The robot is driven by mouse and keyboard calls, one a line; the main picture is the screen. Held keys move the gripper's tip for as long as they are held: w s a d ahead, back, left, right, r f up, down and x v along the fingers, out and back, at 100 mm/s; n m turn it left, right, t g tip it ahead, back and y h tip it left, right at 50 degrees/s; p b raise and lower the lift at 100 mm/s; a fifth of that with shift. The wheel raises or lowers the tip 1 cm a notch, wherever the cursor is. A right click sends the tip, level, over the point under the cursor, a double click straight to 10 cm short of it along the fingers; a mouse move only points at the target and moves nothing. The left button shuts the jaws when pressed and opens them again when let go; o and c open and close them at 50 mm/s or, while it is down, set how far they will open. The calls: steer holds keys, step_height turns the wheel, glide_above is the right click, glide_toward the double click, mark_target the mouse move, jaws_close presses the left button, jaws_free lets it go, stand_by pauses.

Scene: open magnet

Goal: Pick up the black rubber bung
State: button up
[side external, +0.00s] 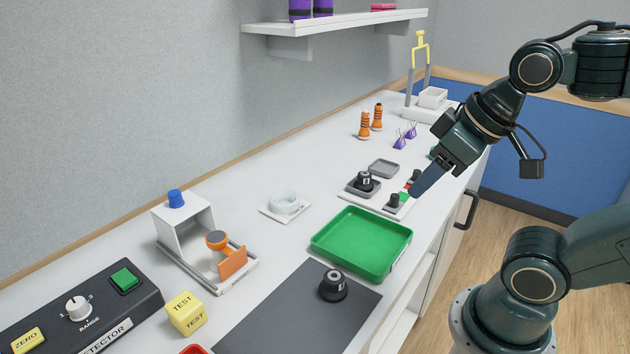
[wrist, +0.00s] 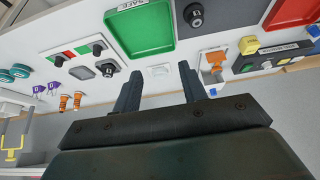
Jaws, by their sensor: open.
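Several small black pieces are in view, and I cannot tell for sure which is the rubber bung. Two short black plugs stand on a white card with green and red patches: the near plug (side external: 394,201) and the far plug (side external: 415,175); they also show in the wrist view as one plug (wrist: 58,61) and another plug (wrist: 97,49). Another black piece with a pale top (side external: 333,287) stands on the dark mat. My gripper (side external: 418,188) is open and empty, above the bench edge by the card.
A green tray (side external: 318,243) marked SAFE lies nearer than the card. A detector box (side external: 85,310) and yellow TEST block (side external: 187,313) are at the near end.

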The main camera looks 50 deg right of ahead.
steer(key=shift+o, duration=0.2)
steer(key=o, duration=0.3)
steer(key=w+a+f+n+g, duration=0.1)
steer(key=w+a+f+n, duration=0.1)
steer(key=n, duration=0.3)
steer(key=w+a+f+n+g+y, duration=0.1)
steer(key=w+a+f+n+g, duration=0.1)
steer(key=n, duration=0.4)
steer(key=w+a+f+n+g, duration=0.2)
steer(key=w+a+n, duration=0.1)
steer(key=w+n, duration=0.3)
steer(key=shift+a+f+y, duration=0.2)
steer(key=shift+a+y, duration=0.1)
steer(key=shift+y, duration=0.1)
